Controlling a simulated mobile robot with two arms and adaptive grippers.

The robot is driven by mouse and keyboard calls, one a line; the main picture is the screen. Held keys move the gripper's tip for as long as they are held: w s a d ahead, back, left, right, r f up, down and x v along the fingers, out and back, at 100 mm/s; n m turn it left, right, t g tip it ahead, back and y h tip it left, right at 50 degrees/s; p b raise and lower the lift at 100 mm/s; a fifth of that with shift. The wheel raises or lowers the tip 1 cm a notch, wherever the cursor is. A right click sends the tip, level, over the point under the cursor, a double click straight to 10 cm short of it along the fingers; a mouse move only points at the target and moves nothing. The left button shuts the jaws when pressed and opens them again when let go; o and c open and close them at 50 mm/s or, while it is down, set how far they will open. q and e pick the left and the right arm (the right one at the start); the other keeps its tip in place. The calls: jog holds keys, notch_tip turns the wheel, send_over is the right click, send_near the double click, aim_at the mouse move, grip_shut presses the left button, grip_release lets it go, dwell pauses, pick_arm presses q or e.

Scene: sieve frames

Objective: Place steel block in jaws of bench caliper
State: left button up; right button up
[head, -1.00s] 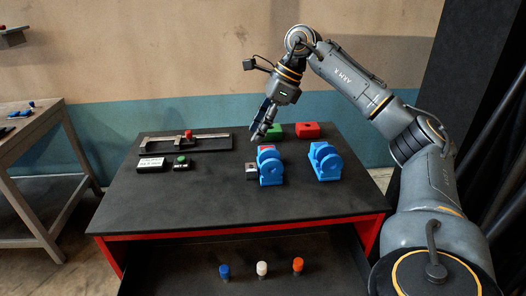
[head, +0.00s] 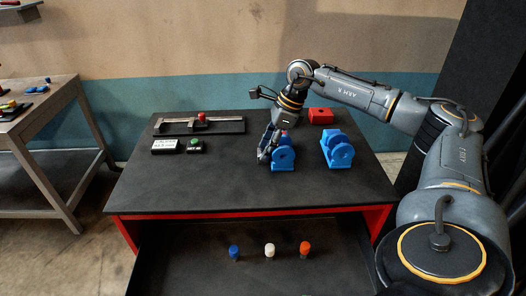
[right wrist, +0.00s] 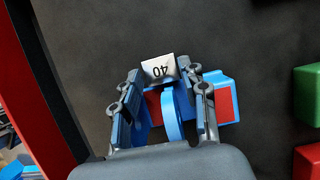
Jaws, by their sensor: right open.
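The steel block (right wrist: 158,68) shows in the right wrist view as a pale face marked "40", beside a blue fixture. In the head view my right gripper hides it. My right gripper (right wrist: 164,74) is open, pointing down, with its fingertips on either side of the block; I cannot tell whether they touch it. In the head view the right gripper (head: 264,157) is at the left side of the blue fixture (head: 284,154). The bench caliper (head: 190,128) lies at the back left of the table, with a red knob on top. My left gripper is not in view.
A second blue fixture (head: 337,150) stands to the right, with a red block (head: 320,116) behind it. A green block (right wrist: 308,92) shows in the wrist view. A white label (head: 166,146) and green button (head: 195,144) lie before the caliper. The front tabletop is clear.

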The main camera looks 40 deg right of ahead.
jog(key=shift+x, duration=0.9)
jog(key=shift+w+f, duration=0.1)
grip_shut()
jog(key=shift+r+b, duration=0.35)
jog(key=shift+r, duration=0.15)
notch_tip(320, 180, up, 2)
jog(key=shift+r+b, duration=0.1)
jog(key=shift+b, duration=0.65)
jog(key=s+a+r+b, duration=0.4)
jog(key=s+a+r, duration=0.3)
jog(key=s+r, duration=0.3)
jog(key=shift+s+a+b, duration=0.4)
jog(key=shift+s, duration=0.45)
